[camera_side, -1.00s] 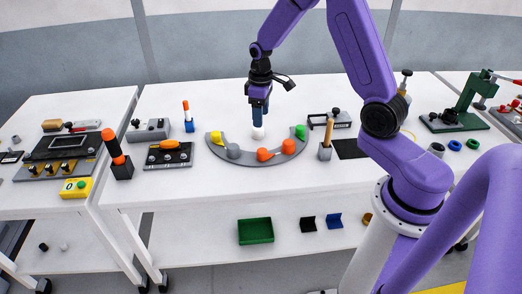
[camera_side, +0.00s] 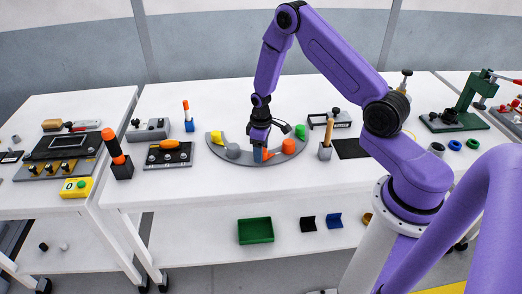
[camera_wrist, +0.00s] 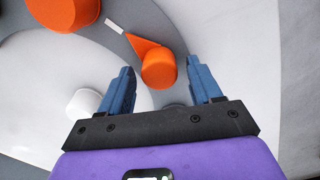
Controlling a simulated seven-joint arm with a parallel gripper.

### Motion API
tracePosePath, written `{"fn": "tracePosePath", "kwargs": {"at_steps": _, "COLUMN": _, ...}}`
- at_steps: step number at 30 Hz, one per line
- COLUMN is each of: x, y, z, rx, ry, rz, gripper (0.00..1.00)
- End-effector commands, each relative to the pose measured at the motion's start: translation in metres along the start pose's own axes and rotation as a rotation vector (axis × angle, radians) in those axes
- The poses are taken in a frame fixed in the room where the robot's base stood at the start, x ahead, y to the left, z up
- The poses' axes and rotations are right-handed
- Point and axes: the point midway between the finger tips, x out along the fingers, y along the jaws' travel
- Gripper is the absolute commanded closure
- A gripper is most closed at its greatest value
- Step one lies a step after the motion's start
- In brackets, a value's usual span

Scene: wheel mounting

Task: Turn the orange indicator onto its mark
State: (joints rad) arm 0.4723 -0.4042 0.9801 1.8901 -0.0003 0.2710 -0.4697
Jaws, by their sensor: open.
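The orange indicator (camera_wrist: 160,70) has a round body and a pointed tip. In the wrist view it lies between the fingertips of my open gripper (camera_wrist: 159,78). Its tip points up and left toward a short white mark (camera_wrist: 114,26) on the grey arc, with a small gap between tip and mark. In the side view my gripper (camera_side: 258,157) is lowered over the front of the grey arc and partly hides the indicator (camera_side: 267,154). I cannot tell whether the fingers touch it.
A larger orange knob (camera_wrist: 65,10) stands beyond the white mark. A white knob (camera_wrist: 84,102) is left of my gripper. The grey arc (camera_side: 257,163) also carries yellow (camera_side: 216,138), grey (camera_side: 233,151) and green (camera_side: 300,131) pieces. A wooden-handled tool (camera_side: 327,137) stands to the right.

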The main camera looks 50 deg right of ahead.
Motion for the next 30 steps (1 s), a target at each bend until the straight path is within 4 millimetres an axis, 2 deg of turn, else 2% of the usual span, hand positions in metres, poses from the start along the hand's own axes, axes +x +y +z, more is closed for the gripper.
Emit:
{"fn": "tracePosePath", "kwargs": {"at_steps": 11, "x": 0.0048, "y": -0.0002, "z": 0.0001, "rx": 0.000, "ry": 0.000, "rz": 0.000, "gripper": 0.36}}
{"fn": "tracePosePath", "kwargs": {"at_steps": 16, "x": 0.0046, "y": -0.0002, "z": 0.0000, "rx": -0.001, "ry": 0.000, "rz": 0.000, "gripper": 0.88}}
{"fn": "tracePosePath", "kwargs": {"at_steps": 30, "x": 0.0042, "y": -0.0006, "z": -0.0016, "rx": -0.003, "ry": 0.003, "rz": 0.002, "gripper": 0.89}}
